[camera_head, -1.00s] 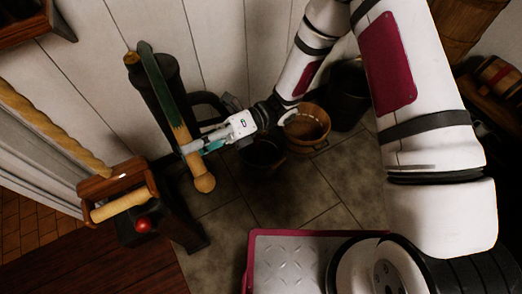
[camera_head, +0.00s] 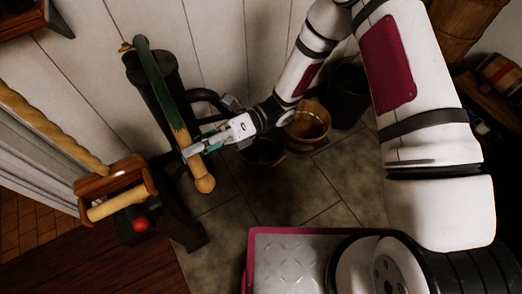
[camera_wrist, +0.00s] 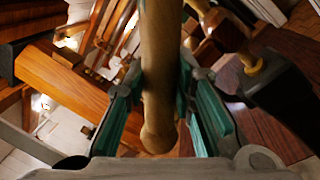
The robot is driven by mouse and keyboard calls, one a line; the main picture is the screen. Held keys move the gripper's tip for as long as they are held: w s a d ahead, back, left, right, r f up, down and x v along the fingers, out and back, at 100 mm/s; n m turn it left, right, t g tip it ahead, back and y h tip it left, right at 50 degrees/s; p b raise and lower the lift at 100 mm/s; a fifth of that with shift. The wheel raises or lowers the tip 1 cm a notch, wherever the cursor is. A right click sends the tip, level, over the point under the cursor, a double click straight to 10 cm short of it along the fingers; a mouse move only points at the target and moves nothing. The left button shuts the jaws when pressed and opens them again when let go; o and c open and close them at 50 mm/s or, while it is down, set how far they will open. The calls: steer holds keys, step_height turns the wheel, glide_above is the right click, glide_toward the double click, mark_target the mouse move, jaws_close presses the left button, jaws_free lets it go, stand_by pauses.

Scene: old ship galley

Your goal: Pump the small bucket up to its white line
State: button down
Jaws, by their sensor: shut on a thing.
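The pump (camera_head: 160,95) is a dark upright cylinder by the pale plank wall, with a long green lever (camera_head: 155,80) ending in a pale wooden handle (camera_head: 203,178). My gripper (camera_head: 197,148) is shut on this handle, above its rounded end. In the wrist view the handle (camera_wrist: 158,80) runs between the teal finger pads of my gripper (camera_wrist: 160,105). A small dark bucket (camera_head: 262,155) stands on the floor just right of the handle, partly hidden by my gripper and wrist. I cannot make out its white line or water level.
A wooden bucket (camera_head: 306,128) and a taller black bucket (camera_head: 347,95) stand right of the small one. A dark stand with a wooden frame, roller (camera_head: 116,205) and red ball (camera_head: 141,224) is at the left. Tiled floor (camera_head: 300,195) in front of the buckets is clear.

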steer(key=shift+w+a+f+n+b, duration=0.1)
steer(key=shift+w+f+n+b, duration=0.15)
steer(key=shift+f, duration=0.5)
steer(key=shift+w+a+f+n+b, duration=0.1)
steer(key=shift+f+n+b, duration=0.15)
steer(key=shift+f, duration=0.45)
steer(key=shift+f+b, duration=0.3)
steer(key=shift+f, duration=0.05)
steer(key=w+a+f+n+b, duration=0.2)
steer(key=w+f+n+b, duration=0.1)
steer(key=f+b, duration=0.3)
steer(key=shift+f+n+h, duration=0.4)
steer(key=shift+f+n, duration=0.1)
steer(key=shift+f, duration=0.25)
steer(key=shift+d, duration=0.1)
